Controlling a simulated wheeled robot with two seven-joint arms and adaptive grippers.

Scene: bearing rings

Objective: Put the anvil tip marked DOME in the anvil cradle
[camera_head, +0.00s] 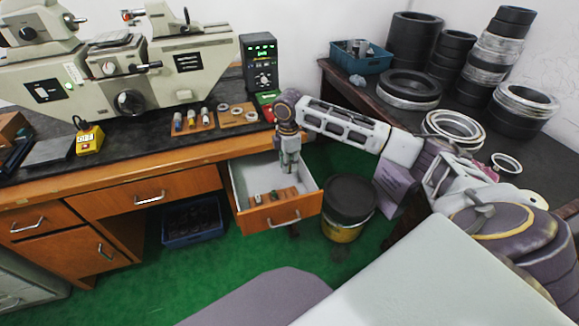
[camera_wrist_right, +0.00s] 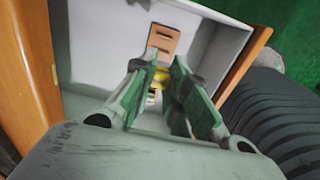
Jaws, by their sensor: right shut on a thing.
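My right gripper (camera_head: 289,170) reaches down into the open drawer (camera_head: 240,183) under the bench. In the right wrist view its green fingers (camera_wrist_right: 165,70) are closed around a small piece with a yellow part (camera_wrist_right: 161,78). The fingers hide most of this piece, and no DOME marking can be read on it. A wooden rack (camera_head: 262,199) with small tips lies in the drawer; a wooden block with dark marks also shows in the wrist view (camera_wrist_right: 164,42). I cannot tell which thing is the anvil cradle. My left gripper is out of view.
The grey measuring machine (camera_head: 190,60) stands on the dark bench, with wooden holders (camera_head: 193,122) of small parts before it. A black control box (camera_head: 260,62) stands beside it. A dark drum (camera_head: 348,200) is right of the drawer. Bearing rings (camera_head: 410,85) fill the right table.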

